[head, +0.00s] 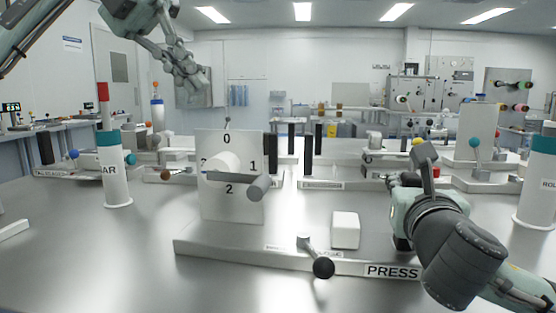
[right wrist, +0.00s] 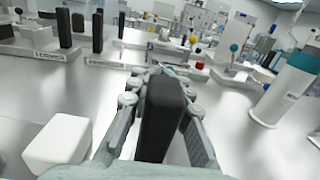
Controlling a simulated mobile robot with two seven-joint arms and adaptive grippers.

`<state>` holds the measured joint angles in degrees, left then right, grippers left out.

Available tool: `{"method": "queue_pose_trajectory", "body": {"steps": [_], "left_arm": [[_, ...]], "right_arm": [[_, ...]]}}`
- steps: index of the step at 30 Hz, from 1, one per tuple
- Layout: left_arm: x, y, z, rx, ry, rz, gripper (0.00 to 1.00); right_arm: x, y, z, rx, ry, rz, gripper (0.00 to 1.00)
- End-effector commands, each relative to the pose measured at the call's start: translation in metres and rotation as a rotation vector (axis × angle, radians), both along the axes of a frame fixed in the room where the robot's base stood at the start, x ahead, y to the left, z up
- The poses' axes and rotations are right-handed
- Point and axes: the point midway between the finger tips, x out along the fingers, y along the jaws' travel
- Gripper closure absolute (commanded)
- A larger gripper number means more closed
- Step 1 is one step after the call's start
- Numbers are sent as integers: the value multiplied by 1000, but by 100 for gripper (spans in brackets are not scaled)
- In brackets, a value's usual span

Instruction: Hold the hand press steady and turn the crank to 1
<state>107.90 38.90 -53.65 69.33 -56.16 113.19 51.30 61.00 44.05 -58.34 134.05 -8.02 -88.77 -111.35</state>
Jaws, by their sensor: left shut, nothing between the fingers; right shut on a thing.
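The hand press has a long white base (head: 215,250) labelled PRESS at its right end. On its left stands a white dial plate (head: 228,210) marked 0, 1 and 2, with another mark partly hidden at left. The crank (head: 235,178) sits on the plate's white hub; its grey handle (head: 259,187) points right, appearing just below the 1. My right gripper (head: 405,185) is at the base's right end. In the right wrist view its fingers are closed around an upright black grip (right wrist: 162,115). My left gripper (head: 188,75) is shut and empty, raised above and left of the dial, apart from it.
A white block (head: 345,230) and a small lever with a black knob (head: 323,268) are on the press base. A white and teal cylinder (head: 116,170) stands left; another (head: 538,180) stands far right. Other mechanisms line the back.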

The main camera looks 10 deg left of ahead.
Motion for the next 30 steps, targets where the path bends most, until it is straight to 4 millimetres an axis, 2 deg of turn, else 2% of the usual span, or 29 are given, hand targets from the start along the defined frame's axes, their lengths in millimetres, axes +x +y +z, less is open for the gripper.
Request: {"method": "queue_pose_trajectory", "body": {"steps": [1, 22, 23, 27, 30], "left_arm": [[0, 0, 1, 0, 0, 0, 100], [0, 0, 9, 0, 0, 0, 100], [0, 0, 9, 0, 0, 0, 100], [0, 0, 9, 0, 1, 1, 100], [0, 0, 10, 0, 0, 0, 100]], "right_arm": [[1, 1, -9, -3, 25, 2, 100], [0, 2, -3, -4, 20, 5, 100], [0, 2, -2, -4, 20, 5, 83], [0, 2, -1, -3, 15, 4, 65], [0, 1, 1, -3, 12, 4, 56]]}}
